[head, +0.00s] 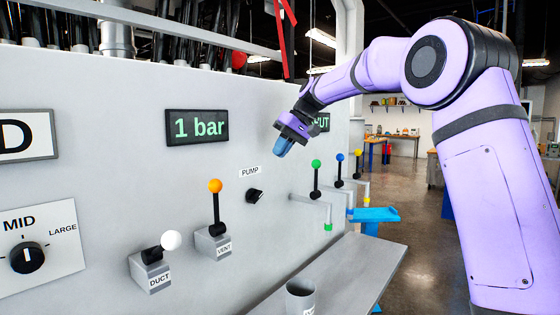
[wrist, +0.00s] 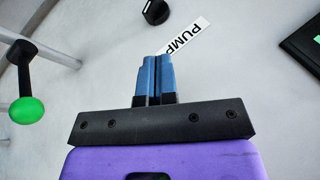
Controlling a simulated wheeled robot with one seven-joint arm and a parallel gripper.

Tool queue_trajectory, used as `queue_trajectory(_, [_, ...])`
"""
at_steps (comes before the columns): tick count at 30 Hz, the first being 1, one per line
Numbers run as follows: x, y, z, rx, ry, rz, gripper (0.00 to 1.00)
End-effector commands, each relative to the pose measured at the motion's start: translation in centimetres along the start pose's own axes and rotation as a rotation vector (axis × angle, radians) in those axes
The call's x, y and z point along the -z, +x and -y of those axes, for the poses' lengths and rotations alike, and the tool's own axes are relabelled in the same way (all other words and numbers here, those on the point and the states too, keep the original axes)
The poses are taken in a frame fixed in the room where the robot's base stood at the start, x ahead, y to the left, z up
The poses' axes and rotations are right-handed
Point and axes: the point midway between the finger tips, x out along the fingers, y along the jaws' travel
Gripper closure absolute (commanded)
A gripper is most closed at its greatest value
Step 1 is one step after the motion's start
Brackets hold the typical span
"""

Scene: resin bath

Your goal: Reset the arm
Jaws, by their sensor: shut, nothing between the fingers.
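My purple arm reaches in from the right in the head view. My gripper (head: 283,146) hangs in front of the grey panel, pointing down and to the left, above and to the right of the PUMP knob (head: 254,195). In the wrist view the blue fingers of my gripper (wrist: 155,58) are together, with nothing between them. The PUMP label (wrist: 186,36) lies just past the fingertips in that view, and the black knob (wrist: 155,11) is beyond it. The gripper appears apart from the panel.
The panel bears a white-balled DUCT lever (head: 171,240), an orange-balled VENT lever (head: 215,187) and a green-balled lever (head: 316,164). The display (head: 197,127) reads "1 bar". A size dial (head: 27,257) points up at MID. A grey cup (head: 300,295) stands on the shelf (head: 355,265).

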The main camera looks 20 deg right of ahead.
Motion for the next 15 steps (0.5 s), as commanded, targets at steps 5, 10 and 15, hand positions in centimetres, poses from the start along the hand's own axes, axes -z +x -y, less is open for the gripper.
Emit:
queue_trajectory(5, [-0.15,-0.48,0.41,0.001,-0.001,0.001,1.00])
queue_trajectory(10, [-0.15,-0.49,0.41,0.001,-0.001,0.001,1.00])
queue_trajectory(15, [-0.37,-0.58,0.55,-0.004,0.000,0.001,1.00])
